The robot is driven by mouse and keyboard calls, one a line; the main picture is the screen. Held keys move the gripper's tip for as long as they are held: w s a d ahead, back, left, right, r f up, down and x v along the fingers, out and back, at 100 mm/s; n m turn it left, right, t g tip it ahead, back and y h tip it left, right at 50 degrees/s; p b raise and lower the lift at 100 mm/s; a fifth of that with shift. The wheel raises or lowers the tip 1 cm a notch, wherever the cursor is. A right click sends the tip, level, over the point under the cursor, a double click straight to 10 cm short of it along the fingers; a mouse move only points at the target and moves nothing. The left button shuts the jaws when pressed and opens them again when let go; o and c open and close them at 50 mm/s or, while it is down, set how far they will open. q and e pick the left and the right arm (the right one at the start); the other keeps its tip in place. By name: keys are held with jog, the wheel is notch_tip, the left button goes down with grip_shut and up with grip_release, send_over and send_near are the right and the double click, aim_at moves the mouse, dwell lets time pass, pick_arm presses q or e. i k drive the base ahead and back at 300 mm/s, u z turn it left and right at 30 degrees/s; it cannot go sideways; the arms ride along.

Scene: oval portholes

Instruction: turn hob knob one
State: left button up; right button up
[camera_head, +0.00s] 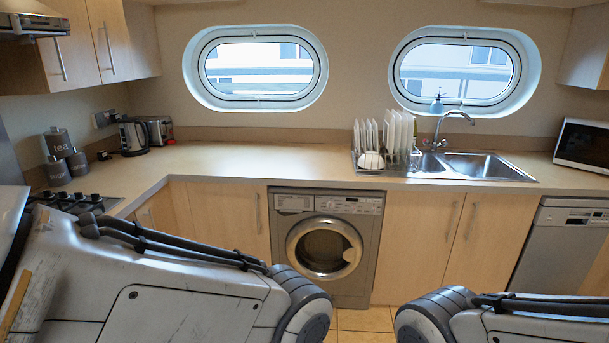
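The hob (75,202) is at the left end of the counter, partly hidden behind my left arm. Several dark knobs (80,196) stand in a row on it; I cannot tell which is knob one. My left arm's upper links cover the lower left of the view, close in front of the hob. My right arm's links show at the lower right. Neither gripper is in view.
A kettle (133,137), a toaster (158,130) and dark canisters (58,142) stand on the left counter (135,172). A washing machine (325,245) is under the back counter. A dish rack (385,155) and sink (482,166) are at right, with a microwave (582,145) beyond.

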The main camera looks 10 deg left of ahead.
aim_at(95, 197)
jog(key=u, duration=0.15)
jog(key=i, duration=1.85)
jog(key=u, duration=1.2)
jog(key=i, duration=1.45)
jog(key=u, duration=0.95)
